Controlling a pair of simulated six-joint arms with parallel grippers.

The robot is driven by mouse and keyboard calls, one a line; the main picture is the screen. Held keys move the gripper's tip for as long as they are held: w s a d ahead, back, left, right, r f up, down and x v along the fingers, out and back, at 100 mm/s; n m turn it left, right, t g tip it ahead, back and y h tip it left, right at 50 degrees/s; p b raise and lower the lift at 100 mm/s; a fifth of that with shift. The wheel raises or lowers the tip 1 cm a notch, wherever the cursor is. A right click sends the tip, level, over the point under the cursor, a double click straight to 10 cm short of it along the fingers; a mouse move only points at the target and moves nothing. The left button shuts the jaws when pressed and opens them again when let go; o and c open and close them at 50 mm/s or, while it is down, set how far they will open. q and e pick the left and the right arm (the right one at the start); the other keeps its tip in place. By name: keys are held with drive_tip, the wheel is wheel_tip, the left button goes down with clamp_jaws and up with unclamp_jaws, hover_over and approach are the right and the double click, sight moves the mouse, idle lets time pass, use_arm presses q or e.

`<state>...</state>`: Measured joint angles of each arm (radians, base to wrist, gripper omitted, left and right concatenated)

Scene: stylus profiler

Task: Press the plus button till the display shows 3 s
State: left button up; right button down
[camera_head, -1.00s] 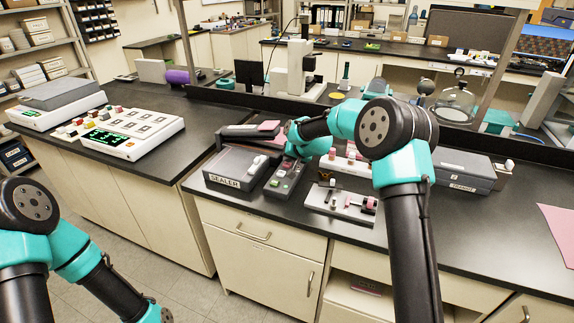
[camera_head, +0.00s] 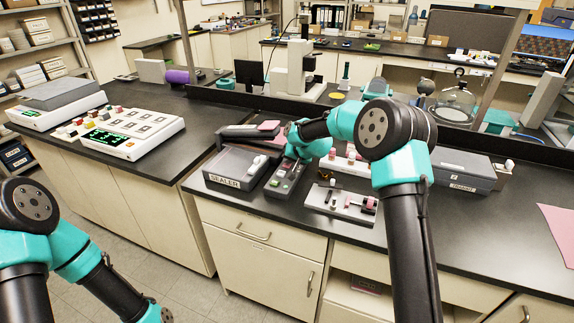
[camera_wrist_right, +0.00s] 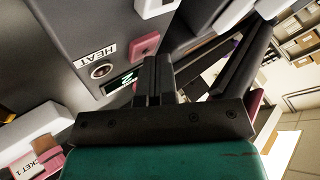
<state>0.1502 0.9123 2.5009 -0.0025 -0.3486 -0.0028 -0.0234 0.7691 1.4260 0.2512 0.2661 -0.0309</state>
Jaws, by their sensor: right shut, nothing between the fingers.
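The grey control box (camera_head: 277,183) stands to the right of the box labelled SEALER (camera_head: 228,169). My right gripper (camera_head: 293,160) is over the far part of the control box. In the right wrist view, my right gripper (camera_wrist_right: 155,75) is shut and empty. Beside its fingers are a pink square button (camera_wrist_right: 146,45), a round knob (camera_wrist_right: 101,71) and the HEAT label (camera_wrist_right: 97,53). A small dark display (camera_wrist_right: 121,82) with a lit character is partly covered by the fingers, and I cannot read it surely. No plus mark is legible. My left gripper is outside the view.
A white tray with small parts (camera_head: 342,203) lies right of the control box. A grey case (camera_head: 463,170) is further right. A white panel with a green display (camera_head: 133,134) sits on the left bench. The front right bench top is mostly clear.

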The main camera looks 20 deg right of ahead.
drive_tip(key=shift+r, duration=0.8)
drive_tip(key=shift+r, duration=0.1)
drive_tip(key=shift+r, duration=2.4)
drive_tip(key=shift+r, duration=0.1)
idle(0.7)
wheel_tip(320, 180, up, 4)
drive_tip(key=shift+f, duration=0.15)
drive_tip(key=shift+f, duration=0.1)
drive_tip(key=shift+f, duration=4.35)
